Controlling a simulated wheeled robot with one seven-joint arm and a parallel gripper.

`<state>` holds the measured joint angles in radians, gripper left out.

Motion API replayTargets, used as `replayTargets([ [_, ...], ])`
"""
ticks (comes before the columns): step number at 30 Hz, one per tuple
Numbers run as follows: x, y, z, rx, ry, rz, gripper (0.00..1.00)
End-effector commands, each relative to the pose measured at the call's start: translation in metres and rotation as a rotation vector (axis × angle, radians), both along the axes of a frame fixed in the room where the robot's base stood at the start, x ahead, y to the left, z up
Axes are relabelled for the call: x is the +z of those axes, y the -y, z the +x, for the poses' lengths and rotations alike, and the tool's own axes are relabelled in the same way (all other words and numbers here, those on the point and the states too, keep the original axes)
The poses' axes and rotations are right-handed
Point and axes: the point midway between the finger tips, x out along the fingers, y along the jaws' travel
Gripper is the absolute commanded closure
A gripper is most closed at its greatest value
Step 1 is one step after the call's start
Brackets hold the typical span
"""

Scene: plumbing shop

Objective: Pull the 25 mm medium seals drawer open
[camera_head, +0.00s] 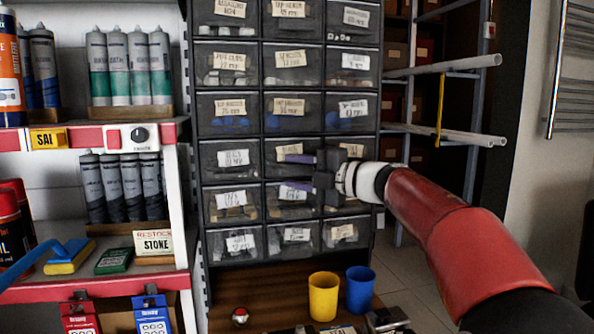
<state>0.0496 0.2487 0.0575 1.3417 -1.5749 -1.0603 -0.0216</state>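A dark cabinet (321,92) of small translucent drawers with paper labels stands in the middle of the head view. My gripper (284,171) is in front of its middle column, around the fourth and fifth rows. Its two purple fingers are spread apart, one above the other, with nothing visible held between them. The fourth-row middle drawer (273,167) is partly hidden by the upper finger and the gripper body. The label writing is too small to tell which drawer is the 25 mm medium seals one. All drawers look shut. Whether the fingers touch a drawer cannot be told.
A yellow cup (323,296) and a blue cup (360,289) stand on the wooden counter (262,285) below the cabinet. A red-edged shelf (95,291) with cartridges is on the left. White pipes (445,65) stick out on the right.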

Motion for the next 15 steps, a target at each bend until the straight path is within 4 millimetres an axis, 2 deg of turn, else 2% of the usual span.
replayTargets([
  [8,0.0001,-0.0019,0.0012,-0.001,0.0,0.0,0.6],
  [15,-0.0002,-0.0016,0.0011,-0.001,0.0,0.0,0.9],
])
